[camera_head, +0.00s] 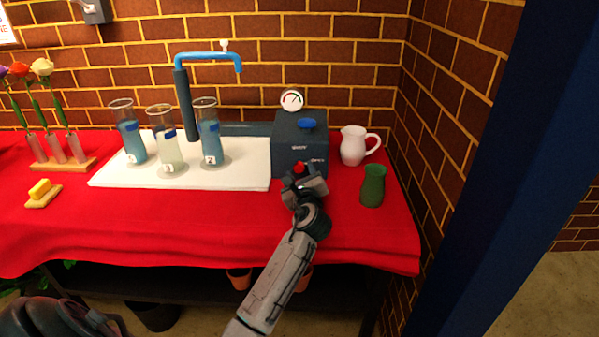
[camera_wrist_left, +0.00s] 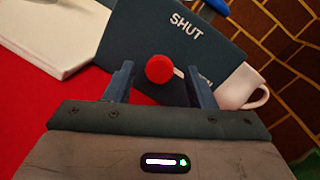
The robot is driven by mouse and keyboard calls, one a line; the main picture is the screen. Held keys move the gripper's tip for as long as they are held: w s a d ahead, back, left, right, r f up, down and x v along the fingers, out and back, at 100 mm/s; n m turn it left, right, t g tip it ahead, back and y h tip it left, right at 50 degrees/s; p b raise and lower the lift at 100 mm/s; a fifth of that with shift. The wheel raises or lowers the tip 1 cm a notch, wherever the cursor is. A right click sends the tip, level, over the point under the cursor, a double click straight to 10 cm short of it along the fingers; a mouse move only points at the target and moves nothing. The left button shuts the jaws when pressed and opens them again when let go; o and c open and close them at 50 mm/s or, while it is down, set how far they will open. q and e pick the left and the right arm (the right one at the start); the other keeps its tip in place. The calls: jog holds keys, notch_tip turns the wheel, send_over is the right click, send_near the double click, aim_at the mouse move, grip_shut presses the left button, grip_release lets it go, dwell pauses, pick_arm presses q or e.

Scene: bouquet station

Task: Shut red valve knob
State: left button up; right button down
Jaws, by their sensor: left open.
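The red valve knob (camera_head: 299,168) is on the front of a dark blue-grey box (camera_head: 290,130). It also shows in the left wrist view (camera_wrist_left: 159,69), round, with a white pointer directed to the lower right, toward a partly hidden label ending in "N". The word SHUT is printed above the knob on the box (camera_wrist_left: 165,45). My left gripper (camera_head: 303,183) is at the box front. In the left wrist view its open fingers (camera_wrist_left: 159,82) stand on either side of the knob, with gaps visible on both sides. My right gripper is not in view.
A gauge (camera_head: 292,99) and blue knob (camera_head: 307,124) top the box. A white pitcher (camera_head: 353,146) and green vase (camera_head: 373,186) stand right. Red cloth in front is mostly clear.

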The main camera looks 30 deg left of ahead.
pick_arm(q)
jog(key=shift+w+a, duration=0.5)
jog(key=shift+w, duration=0.05)
jog(key=c, duration=1)
jog(key=shift+o, duration=0.2)
